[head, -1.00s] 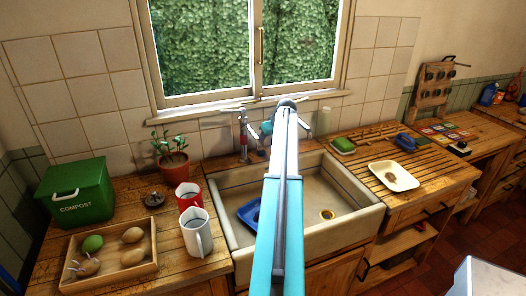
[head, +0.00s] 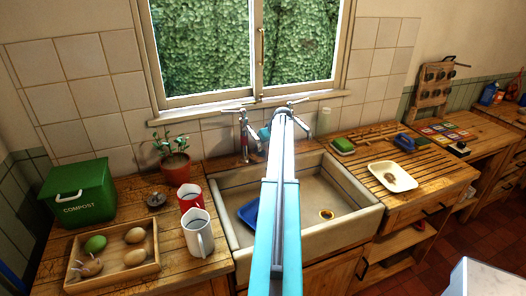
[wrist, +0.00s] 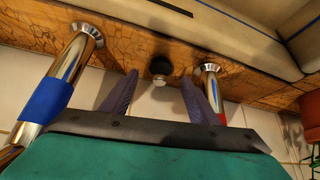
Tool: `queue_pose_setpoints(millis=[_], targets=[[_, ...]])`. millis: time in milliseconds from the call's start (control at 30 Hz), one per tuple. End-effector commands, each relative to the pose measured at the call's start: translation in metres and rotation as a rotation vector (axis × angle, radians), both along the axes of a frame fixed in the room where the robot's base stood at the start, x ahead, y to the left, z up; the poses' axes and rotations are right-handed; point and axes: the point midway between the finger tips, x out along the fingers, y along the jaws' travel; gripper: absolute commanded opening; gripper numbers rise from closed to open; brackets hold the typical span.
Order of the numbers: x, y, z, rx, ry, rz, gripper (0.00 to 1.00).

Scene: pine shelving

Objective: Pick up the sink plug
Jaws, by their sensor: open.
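In the wrist view a small dark round stopper with a metal knob, which looks like the sink plug (wrist: 160,67), lies on the wooden ledge between the two tap posts. My gripper (wrist: 159,80) is open, with one finger to each side of the plug's line and nothing between them. I cannot tell how far the tips are from it. In the head view my arm hides the plug and most of the gripper. The sink (head: 352,222) has a brass-ringed drain (head: 326,214) in its floor.
Chrome taps stand close on both sides of my gripper, one with a blue band (wrist: 47,101), one with a red band (wrist: 211,90). A round metal piece (head: 155,199), a plant pot (head: 175,167) and mugs (head: 197,235) stand left of the sink. A soap dish (head: 393,176) lies right.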

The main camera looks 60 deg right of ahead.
Motion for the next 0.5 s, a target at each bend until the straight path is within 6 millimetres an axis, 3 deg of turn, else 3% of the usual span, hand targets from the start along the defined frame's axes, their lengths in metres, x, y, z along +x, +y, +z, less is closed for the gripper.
queue_pose_setpoints(millis=[300, 500], targets=[[0.013, -0.007, -0.023, 0.001, 0.001, 0.001, 0.55], [0.014, -0.007, -0.026, 0.0, 0.0, 0.0, 0.55]])
